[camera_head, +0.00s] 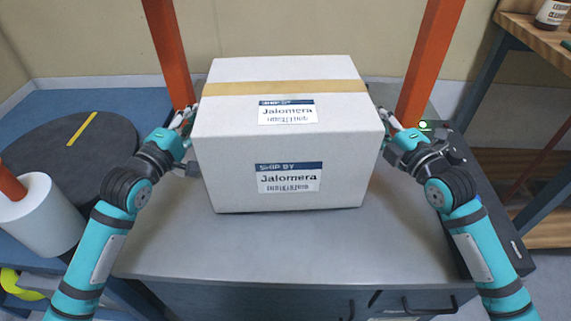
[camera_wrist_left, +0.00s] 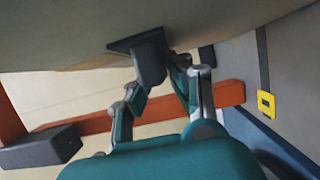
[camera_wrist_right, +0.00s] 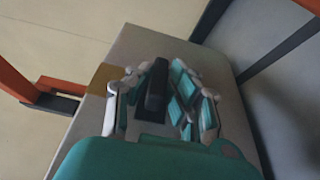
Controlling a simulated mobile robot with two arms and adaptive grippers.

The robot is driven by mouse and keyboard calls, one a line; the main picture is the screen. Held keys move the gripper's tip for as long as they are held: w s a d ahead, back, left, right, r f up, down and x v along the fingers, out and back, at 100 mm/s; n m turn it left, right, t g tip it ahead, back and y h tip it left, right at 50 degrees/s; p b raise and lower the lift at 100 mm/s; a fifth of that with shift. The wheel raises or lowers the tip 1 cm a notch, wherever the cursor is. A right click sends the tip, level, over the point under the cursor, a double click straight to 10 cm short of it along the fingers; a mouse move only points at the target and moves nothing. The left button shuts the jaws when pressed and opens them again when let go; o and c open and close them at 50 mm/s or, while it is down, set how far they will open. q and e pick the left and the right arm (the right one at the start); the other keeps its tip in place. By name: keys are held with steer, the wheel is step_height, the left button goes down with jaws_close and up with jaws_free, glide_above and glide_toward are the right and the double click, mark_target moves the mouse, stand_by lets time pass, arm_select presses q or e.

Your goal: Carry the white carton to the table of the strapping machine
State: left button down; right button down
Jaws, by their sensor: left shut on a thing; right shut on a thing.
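The white carton (camera_head: 230,150) has a tan tape strip and "Jalomera" labels. In the head view it is upright in front of the orange posts (camera_head: 428,60) of the strapping machine, over its grey table (camera_head: 300,250). I cannot tell whether its base touches the table. My left gripper (camera_head: 184,122) is at the carton's left side, shut on a black handle (camera_wrist_left: 150,66) seen in the left wrist view. My right gripper (camera_head: 392,122) is at the right side, shut on another black handle (camera_wrist_right: 156,88). The carton hides the table behind it.
A dark round plate (camera_head: 70,150) and a white roll (camera_head: 38,215) stand at the left. The table front is bare.

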arm_select(q)
steer(key=shift+f+b, duration=0.55)
steer(key=shift+b, duration=0.15)
arm_select(e)
steer(key=shift+f, duration=0.6)
arm_select(q)
steer(key=c, duration=1.6)
jaws_free()
steer(key=shift+f, duration=0.25)
arm_select(e)
steer(key=c, duration=1.6)
jaws_free()
steer(key=shift+f, duration=0.2)
arm_select(q)
steer(key=o, duration=0.4)
steer(key=shift+s+r, duration=0.1)
steer(key=shift+r, duration=0.05)
arm_select(e)
steer(key=o, duration=0.4)
steer(key=shift+s+r, duration=0.1)
steer(key=shift+r, duration=0.05)
arm_select(q)
steer(key=v, duration=1.2)
arm_select(e)
steer(key=v, duration=1.2)
arm_select(q)
steer(key=shift+r, duration=0.1)
arm_select(e)
steer(key=shift+r, duration=0.1)
